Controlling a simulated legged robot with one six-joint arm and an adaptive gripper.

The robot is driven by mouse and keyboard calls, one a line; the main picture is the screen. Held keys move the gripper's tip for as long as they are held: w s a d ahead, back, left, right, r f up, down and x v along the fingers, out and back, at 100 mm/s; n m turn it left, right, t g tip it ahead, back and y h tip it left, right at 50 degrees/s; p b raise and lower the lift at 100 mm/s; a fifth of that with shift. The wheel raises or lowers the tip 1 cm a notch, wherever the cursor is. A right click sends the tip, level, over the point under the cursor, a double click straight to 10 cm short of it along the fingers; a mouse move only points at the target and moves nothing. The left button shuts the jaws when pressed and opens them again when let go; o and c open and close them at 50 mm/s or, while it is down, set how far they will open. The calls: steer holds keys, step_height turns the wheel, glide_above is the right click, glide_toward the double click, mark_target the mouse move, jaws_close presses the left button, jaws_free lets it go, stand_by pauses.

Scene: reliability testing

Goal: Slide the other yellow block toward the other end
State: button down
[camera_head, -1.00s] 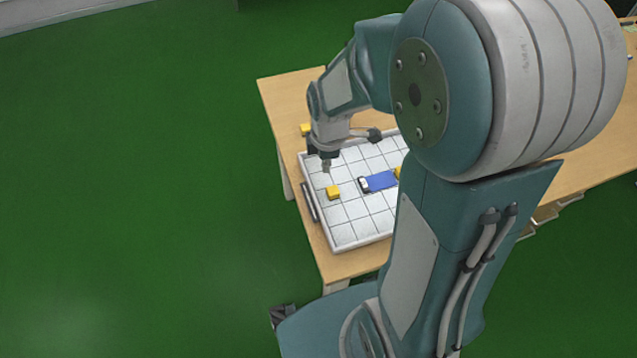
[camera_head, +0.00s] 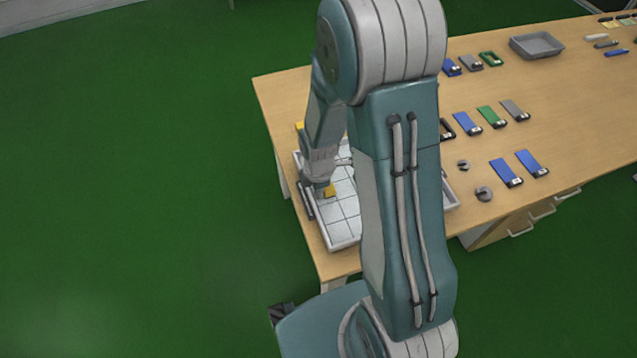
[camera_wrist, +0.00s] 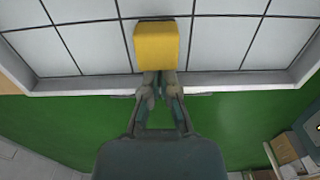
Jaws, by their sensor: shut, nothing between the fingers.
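A yellow block (camera_wrist: 156,45) sits on the white gridded tray (camera_wrist: 95,45) in the wrist view. My gripper (camera_wrist: 159,75) is shut and empty, with its fingertips right at the near face of the block; I cannot tell if they touch it. In the head view the same yellow block (camera_head: 329,190) shows beside my gripper (camera_head: 322,187) on the left part of the tray (camera_head: 343,226). My arm hides much of the tray.
The tray's raised rim (camera_wrist: 90,83) runs close to my gripper. Several blue, green and grey pieces, such as a blue one (camera_head: 506,172), lie on the wooden table (camera_head: 560,120) to the right. A grey bin (camera_head: 537,45) stands farther back.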

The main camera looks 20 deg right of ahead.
mark_target(340, 190)
steer(key=shift+a+f, duration=0.15)
steer(key=shift+a, duration=0.2)
steer(key=shift+d, duration=3.3)
